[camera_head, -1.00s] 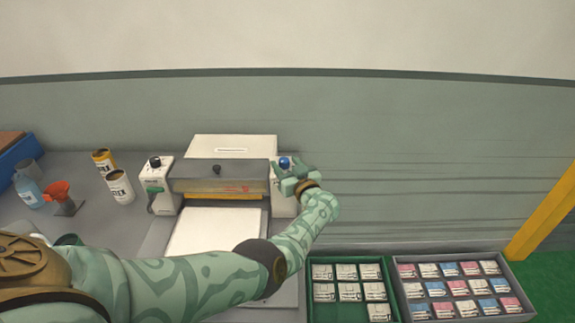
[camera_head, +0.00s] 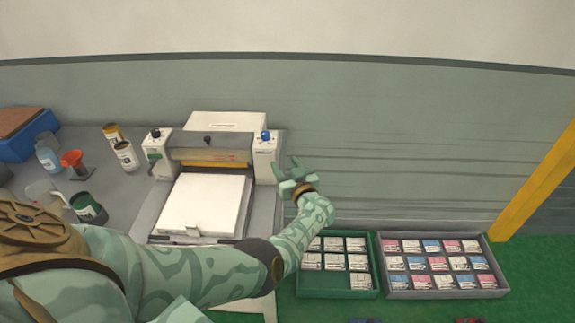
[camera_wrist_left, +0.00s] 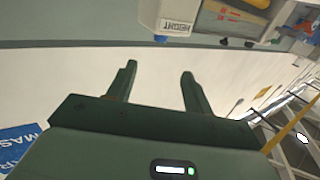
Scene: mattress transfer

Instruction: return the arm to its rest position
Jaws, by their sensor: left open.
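My left arm comes in from the left in the head view and reaches across the front of the bench. My left gripper (camera_head: 293,170) is raised just right of the white machine (camera_head: 262,170), apart from it. The gripper is open and empty. In the left wrist view its two fingers (camera_wrist_left: 157,85) stand apart with only pale wall behind them. A corner of the machine with a "HEIGHT" label (camera_wrist_left: 178,18) shows at the top of that view. My right gripper is not in view.
A green tray (camera_head: 370,292) and a grey tray (camera_head: 497,270) of small packets lie at the lower right. Cans (camera_head: 125,156), a bottle (camera_head: 47,158), a red funnel (camera_head: 73,160) and a blue bin (camera_head: 38,145) stand on the bench's left. A yellow post (camera_head: 540,185) stands at far right.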

